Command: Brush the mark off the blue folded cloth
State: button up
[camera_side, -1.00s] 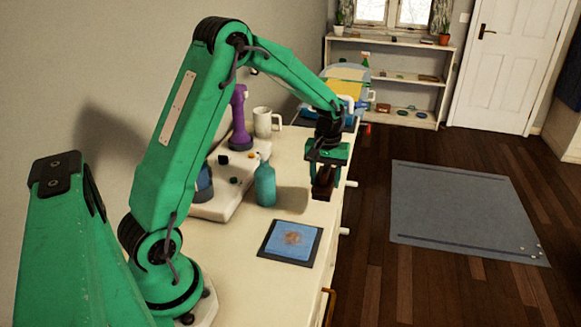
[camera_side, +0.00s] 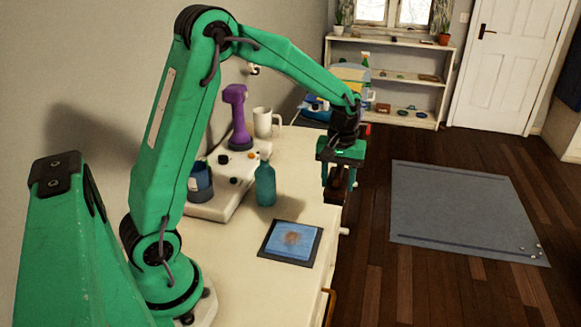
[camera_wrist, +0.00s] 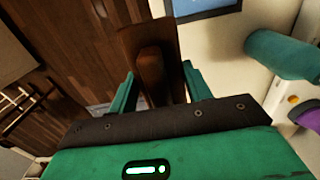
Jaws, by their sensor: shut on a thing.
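The blue folded cloth (camera_side: 299,239) lies flat on a dark mat (camera_side: 264,250) on the table, with a brown mark (camera_side: 292,238) near its middle. A corner of the cloth also shows at the top of the wrist view (camera_wrist: 196,6). My gripper (camera_side: 340,182) is near the table's right edge, farther back than the cloth and apart from it. It is shut on a brown wooden brush (camera_wrist: 150,75), which hangs between the fingers in the wrist view. The brush's underside is hidden.
A teal bottle (camera_side: 265,186) stands left of my gripper. Behind it are a purple hand-held device (camera_side: 238,115), a white mug (camera_side: 263,122) and a white base with knobs (camera_side: 215,198). The tabletop (camera_side: 240,270) around the mat is clear. The floor drops away at the right.

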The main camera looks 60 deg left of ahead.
jog(key=o, duration=0.4)
jog(key=shift+c, duration=1.1)
jog(key=s+d+f, duration=0.1)
jog(key=s+d, duration=0.1)
jog(key=s, duration=0.8)
jog(key=shift+s+d+f, duration=0.3)
jog(key=shift+s, duration=0.05)
